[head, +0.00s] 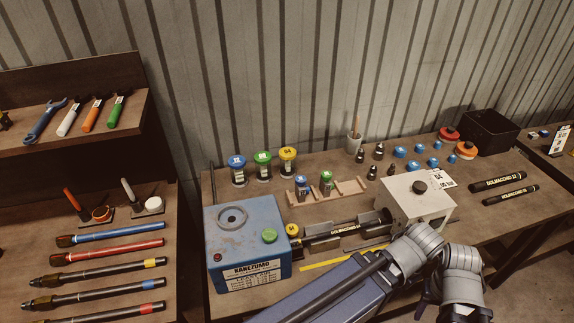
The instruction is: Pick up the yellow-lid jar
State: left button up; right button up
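The yellow-lid jar (288,160) stands upright at the back of the workbench, left of the middle of the head view. Parts of an arm of mine reach in from the bottom edge over the front of the bench, but no gripper fingers show.
A blue crimper machine (245,255) stands in front of the jars. A wooden rack (345,189) with two small jars is right of them. A white box (416,212), fittings and a black bin (487,132) lie further right. A corrugated wall rises behind the bench.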

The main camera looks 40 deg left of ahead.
aim_at(287, 154)
jog(key=i+l, duration=0.15)
jog(key=l, duration=0.15)
jog(key=i+l, duration=0.2)
jog(key=l, duration=0.15)
jog(key=i+l, duration=0.15)
jog(key=l, duration=0.15)
jog(key=i+l+u, duration=0.15)
jog(key=l+u, duration=0.15)
jog(key=l, duration=0.2)
jog(key=u, duration=1.45)
jog(key=i+l, duration=0.05)
